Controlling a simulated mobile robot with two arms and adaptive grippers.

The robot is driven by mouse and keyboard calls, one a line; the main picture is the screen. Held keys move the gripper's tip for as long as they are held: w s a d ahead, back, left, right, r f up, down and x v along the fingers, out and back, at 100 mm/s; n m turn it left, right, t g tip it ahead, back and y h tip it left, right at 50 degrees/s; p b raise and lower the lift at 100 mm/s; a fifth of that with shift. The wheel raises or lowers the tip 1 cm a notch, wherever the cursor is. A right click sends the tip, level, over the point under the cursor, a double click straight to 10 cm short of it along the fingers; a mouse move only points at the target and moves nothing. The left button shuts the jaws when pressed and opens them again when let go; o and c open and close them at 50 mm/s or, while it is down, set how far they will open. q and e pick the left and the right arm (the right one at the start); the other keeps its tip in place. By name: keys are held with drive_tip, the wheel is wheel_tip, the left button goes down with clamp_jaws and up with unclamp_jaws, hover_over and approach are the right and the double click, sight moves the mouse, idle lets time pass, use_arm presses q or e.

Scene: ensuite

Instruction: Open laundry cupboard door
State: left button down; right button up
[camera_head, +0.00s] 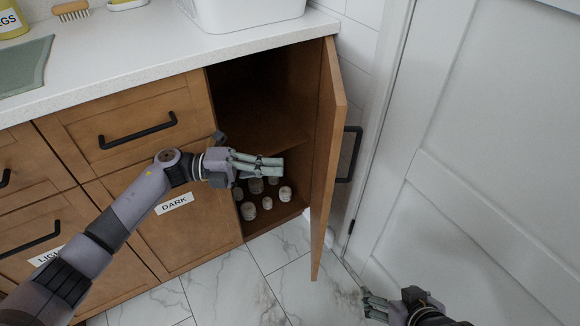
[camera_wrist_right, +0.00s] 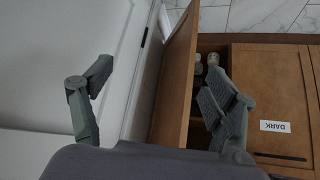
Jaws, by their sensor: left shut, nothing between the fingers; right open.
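The wooden cupboard door (camera_head: 328,150) stands wide open, swung out to the right of the cupboard opening, with a black handle (camera_head: 349,154) on its outer face. My left gripper (camera_head: 281,166) is shut and empty, in front of the open cupboard interior and left of the door, apart from it. My right gripper (camera_head: 368,303) is low at the bottom right of the head view, open and empty.
Several small jars (camera_head: 267,203) stand inside the cupboard. A drawer front labelled DARK (camera_head: 175,204) is left of it. A white countertop (camera_head: 150,50) carries a white basin (camera_head: 240,12). A white room door (camera_head: 480,150) stands close on the right. Marble floor (camera_head: 240,290) is clear below.

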use_arm(q)
approach(351, 171)
drive_tip(key=shift+s+d+r+b, duration=0.1)
drive_tip(key=shift+d+r+b, duration=0.05)
drive_tip(key=shift+d, duration=0.3)
drive_tip(key=shift+d+r+b, duration=0.1)
drive_tip(key=shift+d+b, duration=0.05)
drive_tip(key=shift+d, duration=0.3)
use_arm(e)
drive_tip(key=w, duration=0.1)
drive_tip(key=w+a+r+t, duration=0.1)
drive_tip(key=shift+w+r+t, duration=0.3)
drive_tip(key=shift+w, duration=0.05)
use_arm(q)
drive_tip(key=shift+d, duration=0.15)
drive_tip(key=d, duration=0.3)
drive_tip(key=shift+r+p, duration=0.15)
drive_tip(key=shift+p, duration=0.2)
drive_tip(key=d, duration=0.4)
drive_tip(key=shift+d, duration=0.55)
use_arm(e)
drive_tip(key=s+f+g, duration=0.1)
drive_tip(key=s+d+g, duration=0.1)
drive_tip(key=s, duration=0.1)
drive_tip(key=shift+s+d+f, duration=0.1)
drive_tip(key=shift+f, duration=0.3)
use_arm(q)
drive_tip(key=shift+a, duration=0.15)
